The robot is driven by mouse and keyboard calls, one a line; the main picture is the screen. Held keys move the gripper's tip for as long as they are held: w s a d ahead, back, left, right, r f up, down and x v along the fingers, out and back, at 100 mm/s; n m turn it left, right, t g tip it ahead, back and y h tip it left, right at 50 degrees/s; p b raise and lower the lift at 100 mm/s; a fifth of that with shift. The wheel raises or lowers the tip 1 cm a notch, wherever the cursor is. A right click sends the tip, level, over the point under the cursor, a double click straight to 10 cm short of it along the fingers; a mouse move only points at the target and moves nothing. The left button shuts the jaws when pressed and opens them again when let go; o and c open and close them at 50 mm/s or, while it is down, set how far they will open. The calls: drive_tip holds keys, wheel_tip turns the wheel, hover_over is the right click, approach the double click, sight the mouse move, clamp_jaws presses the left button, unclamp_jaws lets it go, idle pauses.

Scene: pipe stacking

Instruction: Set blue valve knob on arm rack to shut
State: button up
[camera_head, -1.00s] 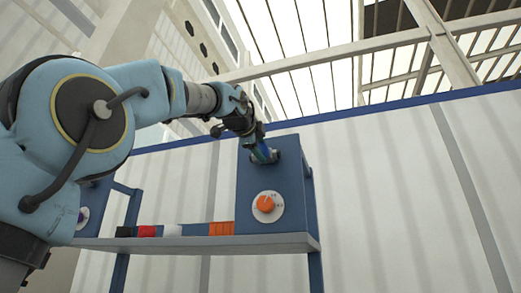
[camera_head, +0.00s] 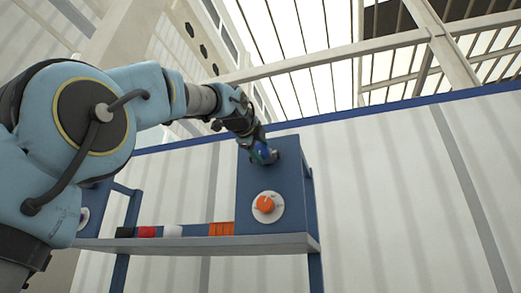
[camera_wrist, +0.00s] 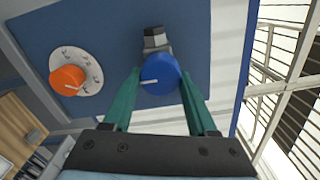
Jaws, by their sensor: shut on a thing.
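The blue valve knob (camera_wrist: 161,72) is on the upper part of the blue rack panel (camera_head: 249,184). In the wrist view it shows a white pointer line running to the left, and a grey metal fitting (camera_wrist: 155,40) lies just beyond it. My gripper (camera_wrist: 160,85) has its two green fingers on either side of the knob, shut on it. In the head view my gripper (camera_head: 264,155) is at the top of the panel and mostly hides the knob.
An orange dial (camera_head: 265,203) on a white plate is lower on the same panel; it also shows in the wrist view (camera_wrist: 67,80). Several coloured cylinders (camera_head: 172,231) lie on the shelf (camera_head: 190,243) left of the panel. The room right of the rack is clear.

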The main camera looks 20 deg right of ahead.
drive_tip(key=o, duration=1.4)
drive_tip(key=shift+c, duration=0.2)
drive_tip(key=shift+s, duration=0.1)
drive_tip(key=b+v, duration=0.4)
drive_tip(key=v, duration=0.6)
drive_tip(key=shift+s+a+b, duration=0.25)
drive_tip(key=shift+b, duration=0.05)
drive_tip(key=shift+f, duration=0.15)
